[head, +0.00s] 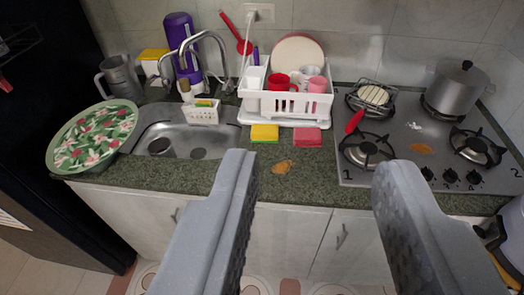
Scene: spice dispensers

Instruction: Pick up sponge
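A yellow sponge (264,132) with a green underside lies on the green stone counter (310,172), in front of the dish rack. A pink-red sponge (307,137) lies just to its right. A small yellow and green item, perhaps another sponge, sits in a white caddy (201,115) at the sink. My gripper (312,165) is open and empty. Its two grey fingers are wide apart in the foreground, with the counter beyond them. Neither finger appears to touch a sponge.
A white dish rack (286,104) with cups and a plate stands behind the sponges. The sink (185,140), faucet and a floral tray (95,136) are left. The stove (425,158) with a pot (455,88) is right. An orange-brown spot (282,167) marks the counter.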

